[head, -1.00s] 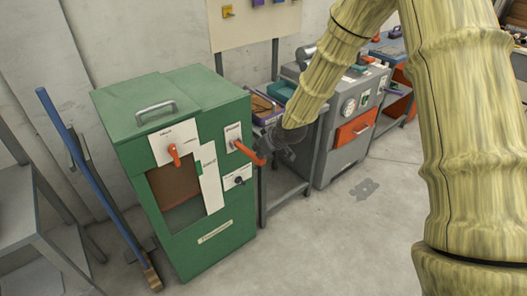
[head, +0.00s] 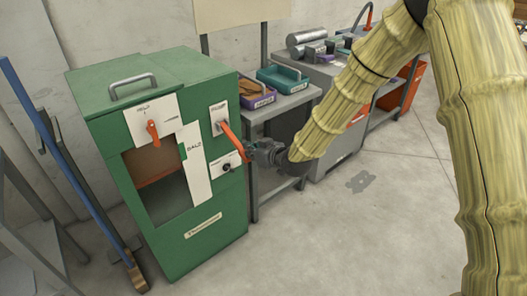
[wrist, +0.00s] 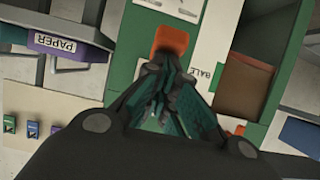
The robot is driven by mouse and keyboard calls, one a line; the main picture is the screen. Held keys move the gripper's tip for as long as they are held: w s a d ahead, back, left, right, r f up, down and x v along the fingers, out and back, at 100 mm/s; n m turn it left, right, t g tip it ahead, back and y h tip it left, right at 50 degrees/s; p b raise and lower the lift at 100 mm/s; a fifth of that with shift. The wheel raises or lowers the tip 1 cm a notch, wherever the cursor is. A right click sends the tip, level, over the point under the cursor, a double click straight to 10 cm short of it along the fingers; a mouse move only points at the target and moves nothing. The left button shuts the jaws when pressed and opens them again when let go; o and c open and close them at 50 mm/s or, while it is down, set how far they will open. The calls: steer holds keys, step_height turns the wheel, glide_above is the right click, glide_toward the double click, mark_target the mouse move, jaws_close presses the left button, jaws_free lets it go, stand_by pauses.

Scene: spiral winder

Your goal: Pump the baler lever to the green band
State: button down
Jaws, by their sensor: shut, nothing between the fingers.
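The green baler (head: 215,235) stands at the left in the head view. Its orange pump lever (head: 232,140) slants down and right from a white plate on the front. A white strip marked BALE (head: 195,170), with a green patch (head: 183,150) at its upper left, runs beside the window. My gripper (head: 252,153) is at the lever's lower end. In the wrist view my gripper's fingertips (wrist: 158,66) are closed together just below the orange lever end (wrist: 171,40); I cannot tell whether they touch it. The fingers hide part of the baler front.
A second orange handle (head: 153,132) is at the baler's upper left, and a black knob (head: 226,168) is below the lever. A table with purple (head: 262,101) and teal (head: 283,78) trays stands close to the right. A blue-handled broom (head: 65,160) leans at left. Floor in front is clear.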

steer(key=shift+f, duration=0.65)
steer(key=shift+f+b, duration=0.1)
steer(key=shift+b, duration=0.2)
steer(key=shift+s+d+r+p, duration=0.1)
steer(key=shift+s+r+p, duration=0.05)
steer(key=shift+r+p, duration=0.45)
steer(key=r+p+v, duration=0.1)
steer(key=v, duration=1.1)
steer(key=shift+r, duration=0.25)
stand_by(0.4)
